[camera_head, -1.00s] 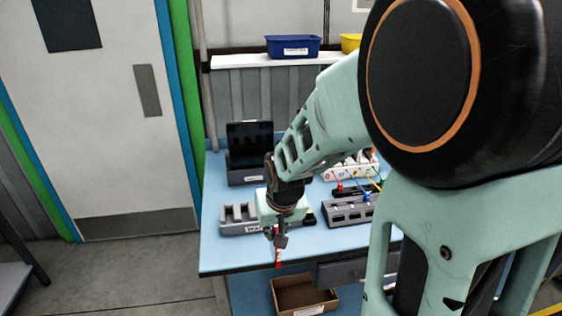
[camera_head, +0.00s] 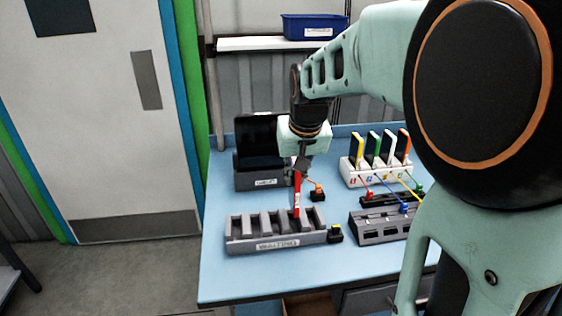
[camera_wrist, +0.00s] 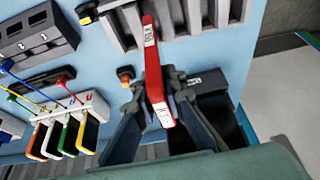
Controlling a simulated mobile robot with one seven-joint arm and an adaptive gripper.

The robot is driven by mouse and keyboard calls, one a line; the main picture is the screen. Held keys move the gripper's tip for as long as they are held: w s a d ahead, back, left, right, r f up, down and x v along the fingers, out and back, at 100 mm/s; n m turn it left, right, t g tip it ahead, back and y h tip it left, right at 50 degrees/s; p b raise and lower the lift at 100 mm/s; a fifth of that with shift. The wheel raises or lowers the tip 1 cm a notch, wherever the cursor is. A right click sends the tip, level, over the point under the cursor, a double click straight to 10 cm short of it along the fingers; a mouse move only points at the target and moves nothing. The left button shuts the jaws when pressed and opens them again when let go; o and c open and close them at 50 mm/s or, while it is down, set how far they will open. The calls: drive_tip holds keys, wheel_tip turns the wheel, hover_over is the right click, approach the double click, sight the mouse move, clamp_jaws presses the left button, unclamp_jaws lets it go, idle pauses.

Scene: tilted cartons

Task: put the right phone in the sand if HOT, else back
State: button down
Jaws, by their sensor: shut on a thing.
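My gripper (camera_head: 302,165) is shut on a red phone (camera_head: 297,192), which hangs upright below it. In the wrist view, the red phone (camera_wrist: 154,65) shows edge-on between the fingers (camera_wrist: 160,92), with white labels too small to read surely. The phone's lower end is at the back edge of a grey slotted rack (camera_head: 275,241); I cannot tell whether it touches. The rack's visible slots look empty, and its front label is not legible. Phones with yellow, white, green and orange edges stand in a white charger (camera_head: 352,176). I cannot make out any sand.
A dark box (camera_head: 243,181) with a raised black panel stands behind my gripper. A second grey rack (camera_head: 378,233) is at the right, and coloured cables run near the charger. A blue bin (camera_head: 314,27) sits on the shelf. The blue tabletop's left front is clear.

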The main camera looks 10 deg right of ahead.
sight(294, 198)
drive_tip(key=shift+f+b, duration=2.4)
drive_tip(key=shift+f, duration=0.95)
drive_tip(key=shift+f, duration=0.25)
drive_tip(key=c, duration=1.9)
unclamp_jaws()
drive_tip(key=v, duration=0.7)
drive_tip(key=shift+r, duration=0.3)
